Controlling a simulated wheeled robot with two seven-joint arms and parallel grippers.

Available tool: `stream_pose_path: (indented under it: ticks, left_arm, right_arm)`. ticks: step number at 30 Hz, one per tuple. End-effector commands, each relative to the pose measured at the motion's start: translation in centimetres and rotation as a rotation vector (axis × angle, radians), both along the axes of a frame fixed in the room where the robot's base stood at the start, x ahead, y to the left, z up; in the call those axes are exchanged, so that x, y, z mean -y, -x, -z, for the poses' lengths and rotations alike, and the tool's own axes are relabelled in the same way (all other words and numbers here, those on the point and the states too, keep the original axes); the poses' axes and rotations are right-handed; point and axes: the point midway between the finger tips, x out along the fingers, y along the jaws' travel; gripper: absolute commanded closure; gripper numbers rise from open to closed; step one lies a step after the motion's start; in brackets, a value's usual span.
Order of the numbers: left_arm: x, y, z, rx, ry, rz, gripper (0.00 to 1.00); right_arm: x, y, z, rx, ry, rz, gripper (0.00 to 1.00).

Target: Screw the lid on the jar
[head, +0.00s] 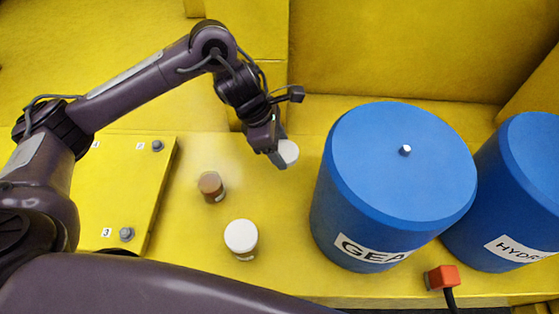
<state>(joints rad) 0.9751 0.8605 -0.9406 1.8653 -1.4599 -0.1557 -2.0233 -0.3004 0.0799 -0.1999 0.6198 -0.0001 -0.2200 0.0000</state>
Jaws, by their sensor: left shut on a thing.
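My left gripper (277,153) is shut on a white round lid (289,152), held to the upper right of the jars. The fingers cover part of the lid. A small jar with a brown top or brown contents (211,186) stands on the yellow surface, left of and below the gripper; I cannot tell if its mouth is open. A second jar with a white top (241,238) stands nearer to me, below the gripper. The gripper is apart from both jars. My right gripper is not in view.
A big blue drum (400,165) stands just right of the gripper, with another blue drum (525,190) beyond it. A yellow panel with bolts (125,190) lies at left. A red block with a cable (442,278) sits at the front right. Yellow walls (395,50) close the back.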

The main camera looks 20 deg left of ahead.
Motion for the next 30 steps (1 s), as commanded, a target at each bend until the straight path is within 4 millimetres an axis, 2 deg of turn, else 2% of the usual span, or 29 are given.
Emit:
stream_pose_path:
  ticks: [1, 6, 12, 30]
  left_arm:
    - [-0.1, -0.1, -1.3, 0.006, -0.004, 0.001, 0.6]
    - [-0.1, -0.1, -4.1, 0.004, -0.002, 0.0, 0.6]
    - [0.0, 0.0, -5.9, 0.002, -0.001, 0.0, 0.6]
    - [0.0, 0.1, -6.4, -0.001, 0.0, -0.004, 0.6]
  right_arm:
    - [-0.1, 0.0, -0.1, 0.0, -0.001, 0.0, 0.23]
    - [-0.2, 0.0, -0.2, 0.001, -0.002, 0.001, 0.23]
    - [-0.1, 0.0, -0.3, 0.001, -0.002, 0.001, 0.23]
    - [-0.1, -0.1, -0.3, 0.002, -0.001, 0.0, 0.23]
